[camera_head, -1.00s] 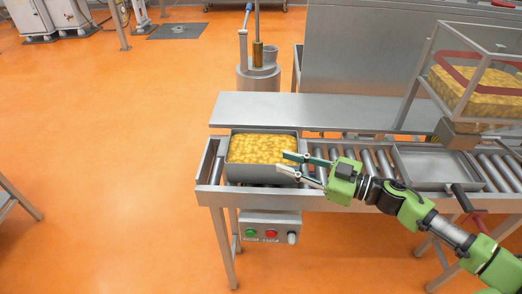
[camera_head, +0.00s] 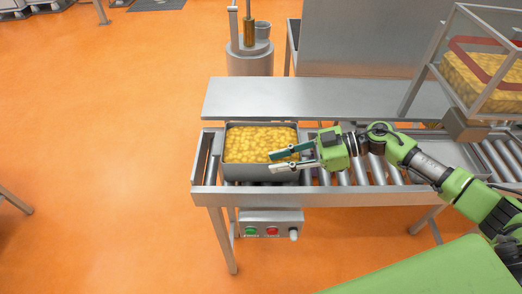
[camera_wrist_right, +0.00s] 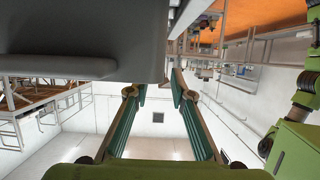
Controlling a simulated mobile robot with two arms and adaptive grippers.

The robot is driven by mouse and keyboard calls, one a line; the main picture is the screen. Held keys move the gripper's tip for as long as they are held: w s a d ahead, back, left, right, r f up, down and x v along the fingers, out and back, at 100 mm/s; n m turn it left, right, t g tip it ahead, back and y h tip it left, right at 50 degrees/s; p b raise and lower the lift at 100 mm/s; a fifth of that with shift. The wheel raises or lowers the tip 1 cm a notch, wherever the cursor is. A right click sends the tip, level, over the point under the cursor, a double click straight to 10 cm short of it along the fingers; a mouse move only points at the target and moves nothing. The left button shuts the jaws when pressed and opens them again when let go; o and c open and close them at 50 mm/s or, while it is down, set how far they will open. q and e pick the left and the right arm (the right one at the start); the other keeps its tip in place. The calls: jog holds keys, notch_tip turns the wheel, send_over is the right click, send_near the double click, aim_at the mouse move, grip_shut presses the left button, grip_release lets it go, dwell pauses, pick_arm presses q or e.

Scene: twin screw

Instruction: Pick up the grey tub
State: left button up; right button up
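The grey tub (camera_head: 245,174), filled with yellow chunks (camera_head: 255,143), sits upright at the left end of the roller conveyor. My right gripper (camera_head: 270,163) reaches in from the right at the tub's front right corner. Its fingers are apart, one over the yellow contents and the other near the front rim. In the right wrist view the open fingers (camera_wrist_right: 155,86) point at the tub's grey underside and wall (camera_wrist_right: 100,45), which fills the upper left. I cannot tell whether they touch it. My left gripper is not in view.
The conveyor's frame (camera_head: 330,197) carries a control box (camera_head: 270,223) with green and red buttons below the tub. A flat metal shelf (camera_head: 300,97) runs behind. A metal cylinder (camera_head: 249,62) stands at the back. A clear-sided case (camera_head: 485,70) with yellow contents is at right.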

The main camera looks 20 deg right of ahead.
aim_at(261, 164)
jog(key=shift+w+a+p, duration=0.15)
jog(key=shift+a+p, duration=0.3)
jog(key=shift+a, duration=0.3)
jog(key=p+x, duration=0.1)
jog(key=x, duration=0.2)
jog(key=shift+w+a+f, duration=0.15)
jog(key=shift+f, duration=0.05)
jog(key=shift+a+f, duration=0.1)
jog(key=shift+a, duration=0.1)
grip_shut()
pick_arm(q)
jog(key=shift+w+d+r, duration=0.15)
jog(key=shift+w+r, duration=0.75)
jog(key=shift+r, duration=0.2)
pick_arm(e)
jog(key=shift+w, duration=0.1)
